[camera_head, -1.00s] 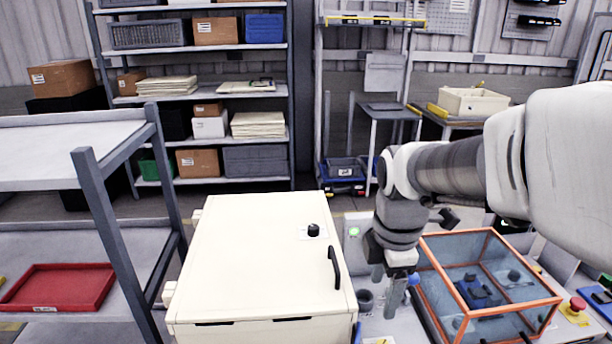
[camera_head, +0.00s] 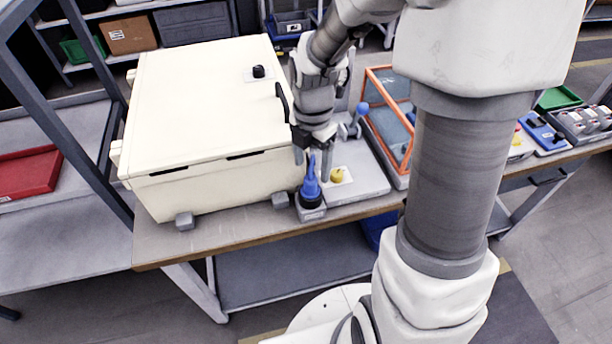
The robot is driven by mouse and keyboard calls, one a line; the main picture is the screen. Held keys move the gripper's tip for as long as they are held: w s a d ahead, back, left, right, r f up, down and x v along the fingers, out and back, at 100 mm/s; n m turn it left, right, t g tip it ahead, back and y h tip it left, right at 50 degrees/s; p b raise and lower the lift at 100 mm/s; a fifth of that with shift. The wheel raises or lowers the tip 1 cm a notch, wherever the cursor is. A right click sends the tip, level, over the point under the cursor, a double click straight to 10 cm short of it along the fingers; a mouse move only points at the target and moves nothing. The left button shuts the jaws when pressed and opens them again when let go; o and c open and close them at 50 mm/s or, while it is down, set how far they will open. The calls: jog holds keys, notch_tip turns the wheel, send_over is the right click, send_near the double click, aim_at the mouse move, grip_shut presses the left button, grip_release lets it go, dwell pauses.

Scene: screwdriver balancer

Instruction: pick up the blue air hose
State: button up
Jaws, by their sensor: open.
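An upright blue tapered piece (camera_head: 311,184), which I take to be the blue air hose, stands in a dark ring on a small grey holder at the front edge of the workbench. My gripper (camera_head: 313,157) points down just above it, beside the cream cabinet. Its fingers are apart, and the top of the blue piece is between or just in front of them; I cannot tell which. No contact can be made out.
The cream cabinet (camera_head: 200,115) stands close on the left. A grey plate (camera_head: 362,180) with a yellow knob (camera_head: 338,175) lies right of the holder. An orange-framed clear box (camera_head: 388,112) and a blue-topped lever (camera_head: 362,108) are behind. The bench (camera_head: 240,232) front is clear.

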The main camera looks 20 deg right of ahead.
aim_at(311, 179)
notch_tip(311, 179, down, 7)
jog(key=shift+a+r+b, duration=0.1)
jog(key=shift+r+b, duration=0.05)
jog(key=shift+b, duration=0.3)
grip_shut()
